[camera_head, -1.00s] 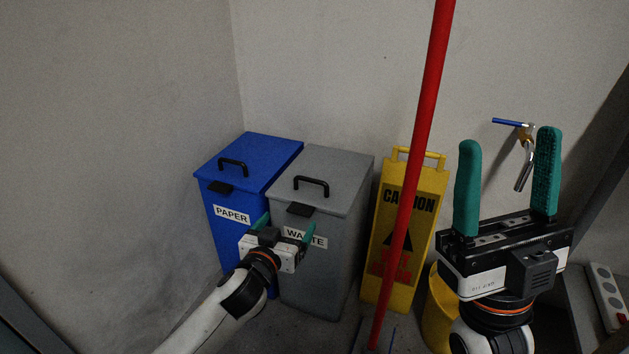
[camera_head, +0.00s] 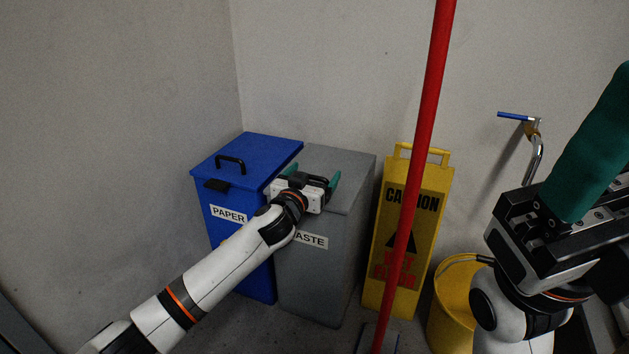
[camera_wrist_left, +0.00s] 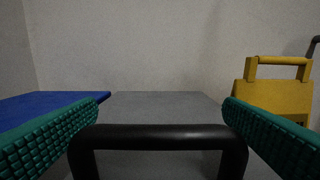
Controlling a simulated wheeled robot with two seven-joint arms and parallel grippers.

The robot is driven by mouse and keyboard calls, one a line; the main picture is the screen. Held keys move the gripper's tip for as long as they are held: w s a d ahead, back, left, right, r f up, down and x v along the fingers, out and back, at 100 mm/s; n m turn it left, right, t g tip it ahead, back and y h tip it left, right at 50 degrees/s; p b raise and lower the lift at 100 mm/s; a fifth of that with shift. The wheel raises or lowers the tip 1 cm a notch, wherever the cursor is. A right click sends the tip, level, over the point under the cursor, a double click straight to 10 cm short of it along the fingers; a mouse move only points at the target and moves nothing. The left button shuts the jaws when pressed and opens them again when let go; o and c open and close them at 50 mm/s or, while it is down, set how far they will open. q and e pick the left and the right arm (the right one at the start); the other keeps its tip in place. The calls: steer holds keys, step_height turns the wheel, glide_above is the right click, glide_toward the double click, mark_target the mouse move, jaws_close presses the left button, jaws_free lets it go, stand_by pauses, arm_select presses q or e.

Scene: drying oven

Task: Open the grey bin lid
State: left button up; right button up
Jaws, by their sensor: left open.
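The grey bin (camera_head: 335,250) with the WASTE label stands on the floor, its grey lid (camera_head: 340,165) closed. In the left wrist view the lid (camera_wrist_left: 160,105) lies flat ahead, and its black handle (camera_wrist_left: 160,136) is near, spanning the gap between my fingers. My left gripper (camera_head: 312,176) is open over the front of the lid and hides most of the handle in the head view. In the left wrist view its green fingers (camera_wrist_left: 160,120) lie either side of the handle; I cannot tell whether they touch it. My right gripper (camera_head: 590,165) is partly cut off at the right edge.
A blue PAPER bin (camera_head: 240,260) stands close on the left. A yellow caution sign (camera_head: 430,215) is on the right, with a red pole (camera_head: 428,100) in front and a yellow bucket (camera_head: 450,310) beside it. Walls stand close behind the bins.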

arm_select(q)
steer(key=shift+w+d, duration=0.15)
steer(key=shift+w, duration=0.25)
